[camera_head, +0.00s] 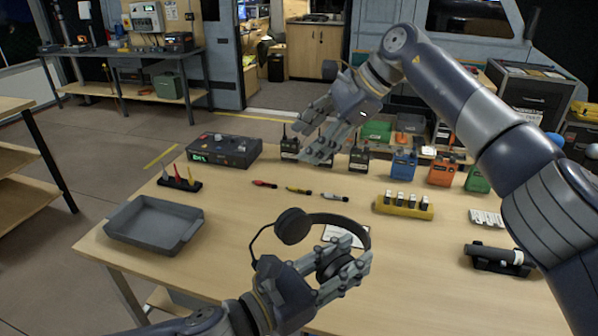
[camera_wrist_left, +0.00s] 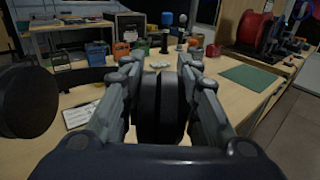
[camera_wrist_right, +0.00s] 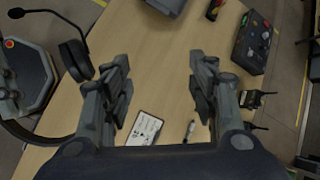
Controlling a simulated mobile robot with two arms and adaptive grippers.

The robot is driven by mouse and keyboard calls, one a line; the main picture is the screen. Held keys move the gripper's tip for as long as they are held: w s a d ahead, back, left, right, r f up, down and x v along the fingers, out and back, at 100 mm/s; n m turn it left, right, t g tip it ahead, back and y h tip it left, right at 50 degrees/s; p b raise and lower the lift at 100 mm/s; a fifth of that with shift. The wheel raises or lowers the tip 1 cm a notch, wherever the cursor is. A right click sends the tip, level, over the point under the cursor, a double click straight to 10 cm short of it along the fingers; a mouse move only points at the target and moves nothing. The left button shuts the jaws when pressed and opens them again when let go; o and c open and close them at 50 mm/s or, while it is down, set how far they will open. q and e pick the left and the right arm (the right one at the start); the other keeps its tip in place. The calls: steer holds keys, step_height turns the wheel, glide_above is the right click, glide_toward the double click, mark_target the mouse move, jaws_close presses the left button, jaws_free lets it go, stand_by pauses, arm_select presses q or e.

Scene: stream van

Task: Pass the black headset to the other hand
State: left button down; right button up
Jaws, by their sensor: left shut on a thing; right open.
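The black headset (camera_head: 293,226) is held above the front of the table. My left gripper (camera_head: 350,270) is shut on one of its ear cups, which shows between the fingers in the left wrist view (camera_wrist_left: 160,107). The other ear cup hangs free on the left, with the thin microphone boom beside it. My right gripper (camera_head: 312,140) is open and empty, above and beyond the headset, apart from it. In the right wrist view, the headset (camera_wrist_right: 75,60) is at the left, outside the open fingers (camera_wrist_right: 160,90).
A grey tray (camera_head: 150,226) lies at the table's left. Behind are a black control box (camera_head: 224,150), several small screwdrivers or markers (camera_head: 298,189), radios (camera_head: 358,160) and a yellow battery holder (camera_head: 405,208). A white card (camera_wrist_right: 145,128) lies below the headset.

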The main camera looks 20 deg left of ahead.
mark_target(299, 224)
arm_select(q)
steer(key=shift+a, duration=0.1)
steer(key=shift+s, duration=0.1)
arm_select(e)
steer(key=s+n+h, duration=0.1)
steer(key=s+h, duration=0.1)
steer(key=s, duration=0.1)
steer(key=s+f+n+h, duration=0.1)
steer(key=s+h, duration=0.1)
steer(key=s, duration=0.1)
steer(key=s+f+n+h, duration=0.1)
steer(key=s+h, duration=0.2)
steer(key=shift+s+a, duration=0.15)
steer(key=shift+a, duration=0.15)
steer(key=shift+s+d+h, duration=0.2)
steer(key=shift+h, duration=0.2)
steer(key=shift+s+d+f, duration=0.1)
steer(key=shift+d+f, duration=0.05)
steer(key=shift+f, duration=0.05)
step_height(299, 224, down, 12)
steer(key=shift+r, duration=0.2)
steer(key=c, duration=1.2)
arm_select(q)
steer(key=c, duration=1.2)
jaws_free()
arm_select(e)
steer(key=shift+c, duration=0.3)
arm_select(q)
steer(key=shift+o, duration=0.2)
